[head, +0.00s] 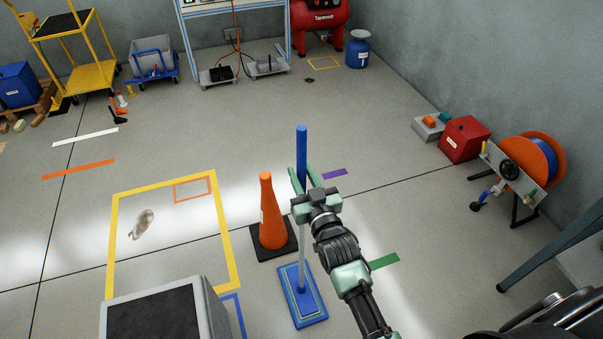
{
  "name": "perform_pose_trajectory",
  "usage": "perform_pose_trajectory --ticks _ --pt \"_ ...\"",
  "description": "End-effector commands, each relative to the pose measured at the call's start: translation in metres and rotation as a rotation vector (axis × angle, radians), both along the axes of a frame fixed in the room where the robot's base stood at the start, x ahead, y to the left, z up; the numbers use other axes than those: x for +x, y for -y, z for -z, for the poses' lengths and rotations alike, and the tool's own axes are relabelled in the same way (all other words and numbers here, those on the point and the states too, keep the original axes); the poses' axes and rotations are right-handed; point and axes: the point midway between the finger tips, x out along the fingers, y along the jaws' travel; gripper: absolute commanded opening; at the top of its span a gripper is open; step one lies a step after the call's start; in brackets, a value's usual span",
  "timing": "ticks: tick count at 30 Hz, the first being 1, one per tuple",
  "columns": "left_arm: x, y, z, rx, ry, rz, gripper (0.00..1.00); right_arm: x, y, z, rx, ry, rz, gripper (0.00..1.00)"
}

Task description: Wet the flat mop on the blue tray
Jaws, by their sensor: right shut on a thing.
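My right gripper (302,182) is shut on the mop's handle, with the blue upper end of the mop (302,150) rising above the fingers. The pale lower pole runs down from the gripper to a flat blue rectangle on the floor. This rectangle is the blue tray (291,281), with a paler outline inside its edge. The mop's foot appears to be at the tray, but I cannot tell the mop head from the tray or whether they touch. The handle is close to upright. My left gripper is not in view.
An orange cone (268,215) on a dark base stands just left of the mop. A grey box with a dark top (155,320) is at the lower left. A hose reel (530,160) and red box (464,138) stand right.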

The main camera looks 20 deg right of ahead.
Motion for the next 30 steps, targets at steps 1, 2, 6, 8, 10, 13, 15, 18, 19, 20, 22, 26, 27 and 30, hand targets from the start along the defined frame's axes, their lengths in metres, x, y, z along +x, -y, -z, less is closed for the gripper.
perform_pose_trajectory --ticks 1,2,6,8,10,13,15,18,19,20,22,26,27,30 --pt "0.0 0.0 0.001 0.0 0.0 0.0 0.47 0.001 0.0 -0.003 0.0 0.008 0.0 0.0" --pt "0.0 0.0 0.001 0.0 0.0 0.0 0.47 0.001 0.0 -0.002 0.0 0.008 0.0 0.0" --pt "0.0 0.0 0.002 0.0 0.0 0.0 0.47 0.001 0.0 0.0 0.0 0.007 0.0 0.0" --pt "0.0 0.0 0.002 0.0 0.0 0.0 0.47 0.001 0.0 0.001 0.0 0.006 0.0 0.0" --pt "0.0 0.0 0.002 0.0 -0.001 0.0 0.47 0.001 0.0 0.001 0.0 0.005 0.0 0.0" --pt "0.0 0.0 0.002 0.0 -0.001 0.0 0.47 0.0 0.0 0.002 0.0 0.003 0.0 0.0" --pt "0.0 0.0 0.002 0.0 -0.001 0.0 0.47 0.0 0.0 0.003 0.0 0.002 0.0 0.0" --pt "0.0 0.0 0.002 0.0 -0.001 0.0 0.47 0.0 0.0 0.003 0.0 0.0 0.0 0.0" --pt "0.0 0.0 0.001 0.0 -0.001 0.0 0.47 0.0 0.0 0.004 0.0 -0.001 0.0 0.0" --pt "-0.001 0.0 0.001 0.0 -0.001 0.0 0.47 0.0 0.0 0.004 0.0 -0.001 0.0 0.0" --pt "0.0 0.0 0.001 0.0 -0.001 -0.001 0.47 0.0 0.0 0.005 0.0 -0.003 0.0 0.0" --pt "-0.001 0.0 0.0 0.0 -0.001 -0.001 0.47 0.0 0.0 0.006 0.0 -0.005 0.0 0.0" --pt "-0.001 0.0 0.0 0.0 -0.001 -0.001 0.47 0.0 0.0 0.007 0.0 -0.006 0.0 0.0" --pt "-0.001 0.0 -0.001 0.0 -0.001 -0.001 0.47 0.0 0.0 0.008 0.0 -0.007 0.0 0.0"
